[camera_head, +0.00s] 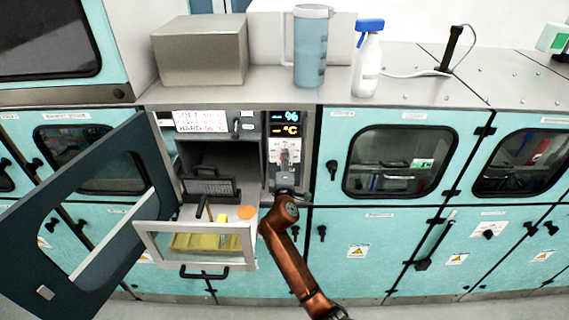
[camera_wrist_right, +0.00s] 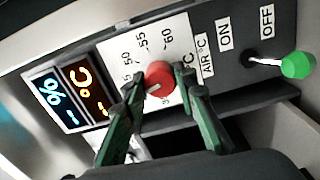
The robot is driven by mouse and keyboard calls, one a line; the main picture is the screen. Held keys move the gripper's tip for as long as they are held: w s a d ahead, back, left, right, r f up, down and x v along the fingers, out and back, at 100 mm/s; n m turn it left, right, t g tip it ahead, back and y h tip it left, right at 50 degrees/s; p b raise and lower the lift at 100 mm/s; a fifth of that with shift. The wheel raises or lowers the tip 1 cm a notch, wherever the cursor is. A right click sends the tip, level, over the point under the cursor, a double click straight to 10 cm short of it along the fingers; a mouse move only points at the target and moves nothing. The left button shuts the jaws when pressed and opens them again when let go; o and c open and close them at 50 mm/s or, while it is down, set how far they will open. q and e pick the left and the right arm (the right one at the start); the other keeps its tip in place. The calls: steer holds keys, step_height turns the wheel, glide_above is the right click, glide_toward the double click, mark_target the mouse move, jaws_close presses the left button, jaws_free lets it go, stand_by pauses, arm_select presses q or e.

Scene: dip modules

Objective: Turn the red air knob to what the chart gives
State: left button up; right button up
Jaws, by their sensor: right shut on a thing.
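The red air knob (camera_wrist_right: 158,74) sits on a white dial plate (camera_wrist_right: 172,45) marked 50, 55 and 60, labelled AIR °C. My right gripper (camera_wrist_right: 160,92) is shut on the knob, one finger on each side. A pale mark on the knob points to the lower left in the wrist view; its exact setting is unclear. In the head view my right gripper (camera_head: 286,178) is at the panel below the displays. The chart (camera_head: 200,122) has SOFT, SILK and HARD rows, its figures too small to read surely. My left gripper is not in view.
A blue % display (camera_wrist_right: 52,98) and an orange °C display (camera_wrist_right: 84,88) show dashes. A green-tipped lever (camera_wrist_right: 298,65) stands by ON and OFF. An open dark door (camera_head: 105,170) and a pulled-out drawer (camera_head: 155,243) with yellow contents are left of my arm.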

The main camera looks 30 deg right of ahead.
steer(key=shift+f+m+b, duration=0.1)
steer(key=shift+m+b, duration=0.3)
steer(key=shift+m, duration=0.6)
steer(key=o, duration=1.2)
steer(key=shift+c, duration=0.2)
steer(key=v, duration=1.2)
